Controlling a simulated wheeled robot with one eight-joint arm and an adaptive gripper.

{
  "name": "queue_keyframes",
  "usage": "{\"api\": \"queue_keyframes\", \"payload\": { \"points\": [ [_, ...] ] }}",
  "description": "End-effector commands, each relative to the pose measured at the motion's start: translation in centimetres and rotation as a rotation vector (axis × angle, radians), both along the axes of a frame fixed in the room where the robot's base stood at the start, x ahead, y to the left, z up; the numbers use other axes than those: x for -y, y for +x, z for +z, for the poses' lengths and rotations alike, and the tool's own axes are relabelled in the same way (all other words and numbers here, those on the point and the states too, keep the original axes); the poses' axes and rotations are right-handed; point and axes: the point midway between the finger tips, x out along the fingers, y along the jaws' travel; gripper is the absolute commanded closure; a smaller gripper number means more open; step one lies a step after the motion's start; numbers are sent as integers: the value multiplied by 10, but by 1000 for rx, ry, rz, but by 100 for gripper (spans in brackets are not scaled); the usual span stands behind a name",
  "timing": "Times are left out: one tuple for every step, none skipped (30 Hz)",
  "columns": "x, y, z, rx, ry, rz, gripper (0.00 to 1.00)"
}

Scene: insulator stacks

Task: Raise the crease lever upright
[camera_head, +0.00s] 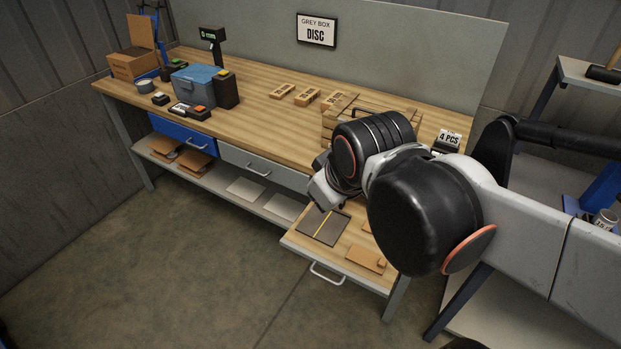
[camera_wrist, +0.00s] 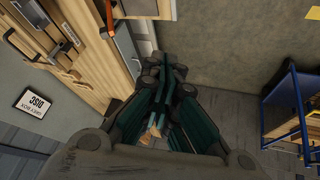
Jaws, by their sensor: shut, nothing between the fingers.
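A dark flat plate with a thin yellow strip (camera_head: 323,226) lies in the pulled-out drawer at the front of the bench, in the head view. I cannot clearly make out a separate crease lever; the strip may be part of it, and it appears to lie flat. My gripper (camera_wrist: 166,72) is shut and empty in the wrist view, pointing past the bench edge toward the floor. In the head view my gripper (camera_head: 326,192) is just above the far edge of the plate, partly hidden by my arm.
The open drawer (camera_head: 292,240) also holds brown flat pieces (camera_head: 366,258). A wooden crate (camera_head: 340,115) stands on the bench behind my arm. A blue bin (camera_head: 196,84) and small boxes stand at the left. The floor in front is clear. A shelf (camera_head: 590,72) stands at the right.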

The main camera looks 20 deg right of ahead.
Motion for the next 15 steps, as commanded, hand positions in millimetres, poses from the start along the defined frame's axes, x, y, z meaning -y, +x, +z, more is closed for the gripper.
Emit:
{"api": "queue_keyframes", "payload": {
  "points": [
    [2,12,4,-22,-52,72,100],
    [3,17,4,-36,-84,119,100],
    [4,23,3,-55,-126,182,100],
    [5,29,3,-69,-157,229,100],
    [6,34,2,-84,-187,276,100],
    [7,41,0,-104,-227,341,100],
    [8,46,-1,-119,-256,389,100],
    [9,51,-3,-132,-284,437,100],
    [11,58,-6,-153,-320,503,100],
    [12,63,-8,-168,-347,553,100],
    [13,68,-10,-183,-374,603,100],
    [14,75,-14,-203,-407,669,100],
    [15,80,-17,-218,-432,719,100],
    [16,85,-20,-233,-455,770,100],
    [18,91,-24,-253,-486,838,100]
  ]
}}
